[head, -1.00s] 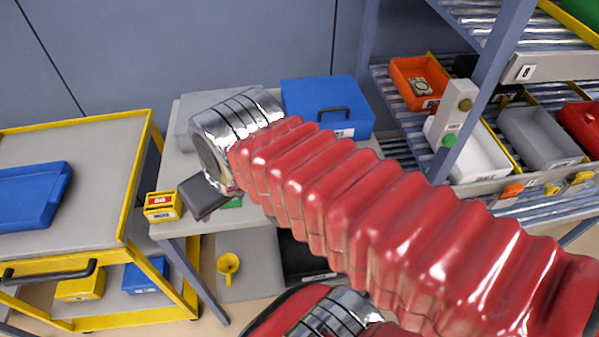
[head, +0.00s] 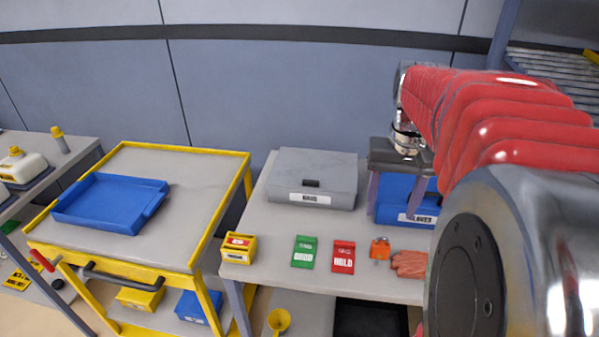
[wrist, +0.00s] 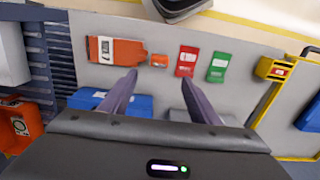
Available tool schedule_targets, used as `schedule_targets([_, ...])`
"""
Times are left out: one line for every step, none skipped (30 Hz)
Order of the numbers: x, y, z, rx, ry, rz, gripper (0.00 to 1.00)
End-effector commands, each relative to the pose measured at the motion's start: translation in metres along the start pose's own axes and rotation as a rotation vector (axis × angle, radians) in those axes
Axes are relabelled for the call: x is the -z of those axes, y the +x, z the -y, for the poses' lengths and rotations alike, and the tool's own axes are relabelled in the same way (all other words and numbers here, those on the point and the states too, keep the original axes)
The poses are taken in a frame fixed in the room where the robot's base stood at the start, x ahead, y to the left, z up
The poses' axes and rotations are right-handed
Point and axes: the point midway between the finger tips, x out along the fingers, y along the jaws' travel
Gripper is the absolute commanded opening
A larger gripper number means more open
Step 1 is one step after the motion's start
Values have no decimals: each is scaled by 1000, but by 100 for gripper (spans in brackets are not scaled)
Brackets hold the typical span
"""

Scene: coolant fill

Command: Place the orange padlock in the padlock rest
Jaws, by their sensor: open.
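The orange padlock (head: 380,248) lies near the front edge of the grey table, between a red tag and orange-red gloves. It also shows in the wrist view (wrist: 159,61), beyond my fingertips and roughly midway between them. My gripper (head: 393,205) is open and empty, fingers pointing down, in front of the blue box at the back of the table. In the wrist view my two fingers (wrist: 159,82) are spread apart, and the padlock is clear of both. I cannot pick out the padlock rest for certain in either view.
A red tag (head: 343,257), green tag (head: 304,252) and yellow box (head: 238,248) lie left of the padlock; gloves (head: 409,264) lie right. A grey case (head: 312,180) and blue box (head: 425,205) stand behind. A yellow-edged cart (head: 185,195) with a blue tray (head: 112,203) is left.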

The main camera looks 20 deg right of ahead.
Motion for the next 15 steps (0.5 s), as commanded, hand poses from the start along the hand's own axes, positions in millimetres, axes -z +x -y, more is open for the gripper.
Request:
schedule_targets([2, 0, -4, 0, 9, 6, 56])
schedule_targets([2, 0, -5, 0, 11, 8, 56])
schedule_targets([2, 0, -5, 0, 12, 10, 56])
schedule_targets([2, 0, -6, 0, 13, 10, 56])
schedule_targets([2, 0, -6, 0, 13, 10, 56])
schedule_targets([2, 0, -5, 0, 12, 10, 56])
schedule_targets([2, 0, -5, 0, 12, 10, 56])
schedule_targets([2, 0, -5, 0, 12, 10, 56])
schedule_targets([2, 0, -5, 0, 12, 10, 56])
schedule_targets([2, 0, -5, 0, 12, 10, 56])
schedule_targets([2, 0, -5, 0, 12, 10, 56])
schedule_targets([2, 1, -5, 0, 12, 10, 56])
schedule_targets([2, 2, -5, 1, 12, 10, 56])
schedule_targets([2, 4, -5, 1, 12, 10, 56])
schedule_targets([2, 6, -5, 1, 12, 11, 56])
